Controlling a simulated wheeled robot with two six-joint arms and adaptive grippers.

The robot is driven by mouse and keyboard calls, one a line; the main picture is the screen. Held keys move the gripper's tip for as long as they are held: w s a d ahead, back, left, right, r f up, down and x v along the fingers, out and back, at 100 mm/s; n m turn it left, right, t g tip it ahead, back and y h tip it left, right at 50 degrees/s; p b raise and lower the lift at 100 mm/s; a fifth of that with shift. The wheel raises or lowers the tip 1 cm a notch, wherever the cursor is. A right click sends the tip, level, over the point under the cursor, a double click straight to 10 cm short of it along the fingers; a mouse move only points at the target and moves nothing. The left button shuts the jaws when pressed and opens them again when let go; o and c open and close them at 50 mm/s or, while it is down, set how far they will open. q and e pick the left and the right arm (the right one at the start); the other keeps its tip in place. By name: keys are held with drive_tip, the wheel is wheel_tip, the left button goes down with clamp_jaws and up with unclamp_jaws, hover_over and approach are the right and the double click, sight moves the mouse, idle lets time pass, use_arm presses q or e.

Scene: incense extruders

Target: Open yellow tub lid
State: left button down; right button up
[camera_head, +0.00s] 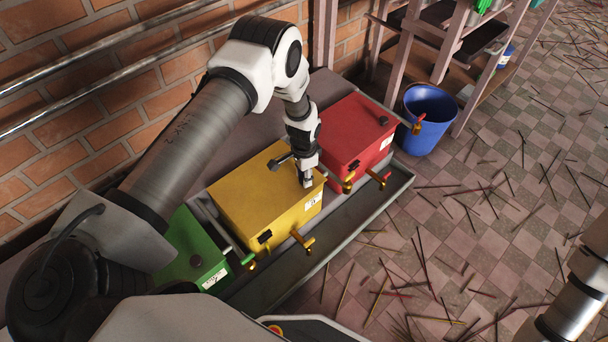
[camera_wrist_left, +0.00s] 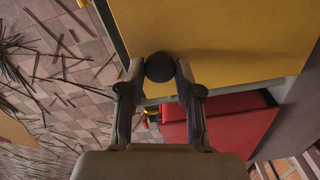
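The yellow tub (camera_head: 250,190) stands in the grey trough between a green tub and a red tub, with its flat yellow lid down. It has brass taps and a white label on its front. My left gripper (camera_head: 306,182) points down at the lid's right side in the head view. In the left wrist view my left gripper (camera_wrist_left: 160,70) has a finger on each side of the round black lid knob (camera_wrist_left: 159,67). The knob fills the gap and both fingertips appear to touch it. In the head view the gripper hides the knob. My right gripper is out of view.
The red tub (camera_head: 354,130) is close on the right, and the green tub (camera_head: 190,245) is on the left. A blue bucket (camera_head: 428,120) stands beside a wooden shelf. A brick wall (camera_head: 60,130) is behind. Incense sticks litter the tiled floor (camera_head: 450,230).

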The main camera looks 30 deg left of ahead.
sight(270, 153)
use_arm(q)
drive_tip(key=w+a+b, duration=0.1)
drive_tip(key=a+b, duration=0.1)
drive_tip(key=a, duration=0.3)
drive_tip(key=w+a+b, duration=0.2)
drive_tip(key=a, duration=0.3)
drive_tip(key=w+a+b, duration=0.2)
drive_tip(key=a+b, duration=0.1)
drive_tip(key=a, duration=0.2)
drive_tip(key=shift+w+a+f, duration=0.1)
drive_tip(key=shift+f, duration=0.1)
drive_tip(key=shift+w+a+r, duration=0.15)
drive_tip(key=shift+a, duration=0.2)
drive_tip(key=c, duration=0.8)
unclamp_jaws()
wheel_tip(270, 153, up, 12)
